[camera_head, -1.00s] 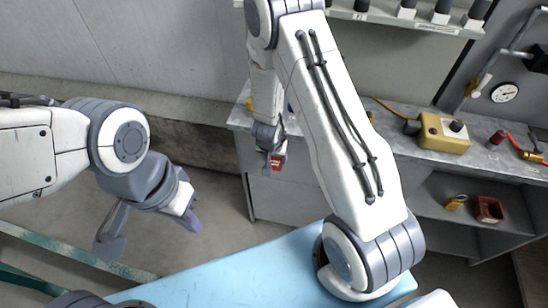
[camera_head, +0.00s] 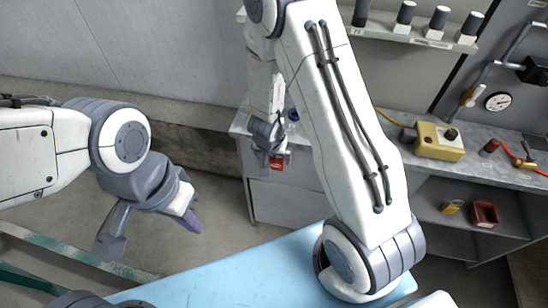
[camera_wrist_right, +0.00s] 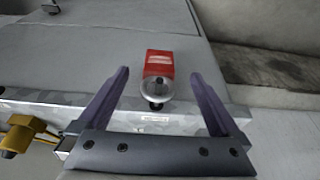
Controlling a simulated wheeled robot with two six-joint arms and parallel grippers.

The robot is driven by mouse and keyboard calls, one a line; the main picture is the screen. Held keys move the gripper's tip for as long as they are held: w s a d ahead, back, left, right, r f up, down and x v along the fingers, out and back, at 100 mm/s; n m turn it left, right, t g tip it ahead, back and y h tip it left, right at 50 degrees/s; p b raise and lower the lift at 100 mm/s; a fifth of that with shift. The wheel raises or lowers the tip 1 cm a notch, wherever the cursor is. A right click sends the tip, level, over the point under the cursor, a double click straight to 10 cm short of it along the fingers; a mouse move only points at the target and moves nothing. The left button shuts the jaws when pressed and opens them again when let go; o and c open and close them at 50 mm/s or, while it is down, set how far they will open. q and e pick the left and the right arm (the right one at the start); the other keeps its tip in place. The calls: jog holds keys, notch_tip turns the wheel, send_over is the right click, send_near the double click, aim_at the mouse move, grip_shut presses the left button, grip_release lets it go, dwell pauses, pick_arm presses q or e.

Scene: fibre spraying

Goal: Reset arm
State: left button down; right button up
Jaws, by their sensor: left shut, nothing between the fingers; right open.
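My left gripper (camera_head: 150,228) hangs at the left in the head view, with a purple finger pointing down. It is shut and empty, away from the bench. My right gripper (camera_head: 270,157) is open at the front left of the grey workbench (camera_head: 400,160). In the right wrist view its two purple fingers (camera_wrist_right: 158,85) are spread. A red part (camera_head: 277,164) also shows beside the right gripper in the head view. My right forearm hides part of the bench.
A yellow control box (camera_head: 439,141) and a dark red cylinder (camera_head: 490,147) stand on the bench. A red bin (camera_head: 484,214) sits on the lower shelf. A shelf (camera_head: 410,35) with several black-topped bottles is above. A yellow object (camera_wrist_right: 22,134) shows at the wrist view's left. Floor between the arms is clear.

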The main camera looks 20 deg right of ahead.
jog(key=shift+p+v, duration=0.55)
jog(key=shift+v, duration=1)
jog(key=shift+r, duration=0.1)
notch_tip(320, 180, up, 8)
jog(key=a+n+y, duration=0.2)
jog(key=n, duration=0.1)
jog(key=s+d+r+n, duration=0.3)
jog(key=s+r+n, duration=0.1)
jog(key=s+r, duration=0.35)
jog(key=s+a+r+n+g+y, duration=0.1)
jog(key=s+a+r+n+g, duration=0.2)
jog(key=s+a, duration=1.1)
notch_tip(320, 180, up, 2)
jog(key=n, duration=0.4)
jog(key=shift+s, duration=0.25)
jog(key=shift+r, duration=0.1)
